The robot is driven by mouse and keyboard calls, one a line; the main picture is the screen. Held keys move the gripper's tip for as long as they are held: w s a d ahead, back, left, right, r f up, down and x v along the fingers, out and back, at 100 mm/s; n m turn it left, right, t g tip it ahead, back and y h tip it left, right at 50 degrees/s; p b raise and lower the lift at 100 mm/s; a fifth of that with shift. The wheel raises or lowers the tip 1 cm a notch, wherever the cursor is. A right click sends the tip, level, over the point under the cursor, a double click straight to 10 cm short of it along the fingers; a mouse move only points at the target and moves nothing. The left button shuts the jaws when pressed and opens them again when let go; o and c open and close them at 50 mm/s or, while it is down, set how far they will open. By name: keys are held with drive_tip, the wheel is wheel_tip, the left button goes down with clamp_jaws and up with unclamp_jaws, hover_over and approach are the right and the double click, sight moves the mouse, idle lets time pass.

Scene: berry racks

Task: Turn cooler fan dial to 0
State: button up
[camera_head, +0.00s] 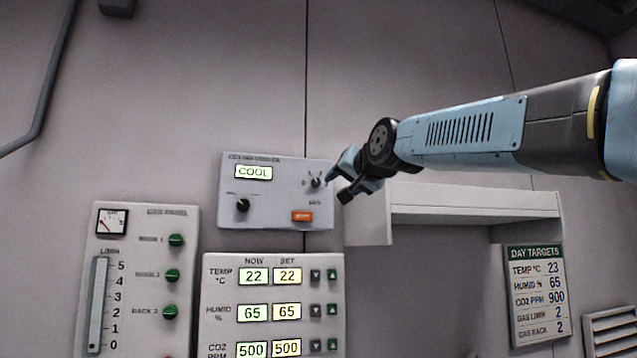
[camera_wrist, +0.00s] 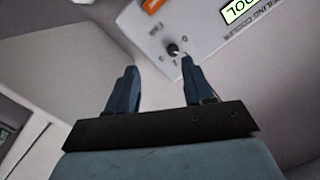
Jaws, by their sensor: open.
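The cooler panel (camera_head: 275,200) is a pale box on the wall with a lit display (camera_head: 254,172) reading COOL. The small dark fan dial (camera_head: 316,183) is at its upper right, with a "0" mark to its left. My gripper (camera_head: 337,187) is just right of the dial, its fingers pointing at the panel. In the wrist view the dial (camera_wrist: 173,49) lies ahead of my open gripper (camera_wrist: 157,80), between the two fingers but nearer the one at right. The fingers look empty and apart from the dial. The dial's exact setting is too small to read.
A second black knob (camera_head: 243,205) and an orange switch (camera_head: 302,216) are on the same panel. Below are a display panel (camera_head: 274,262) with buttons and a panel with green knobs (camera_head: 172,275). A white shelf (camera_head: 470,205) juts out under my arm.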

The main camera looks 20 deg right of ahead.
wheel_tip(320, 180, up, 3)
approach(317, 183)
drive_tip(key=shift+t, duration=0.4)
drive_tip(key=w, duration=0.8)
drive_tip(key=shift+a+f, duration=0.25)
drive_tip(key=shift+a, duration=0.1)
clamp_jaws()
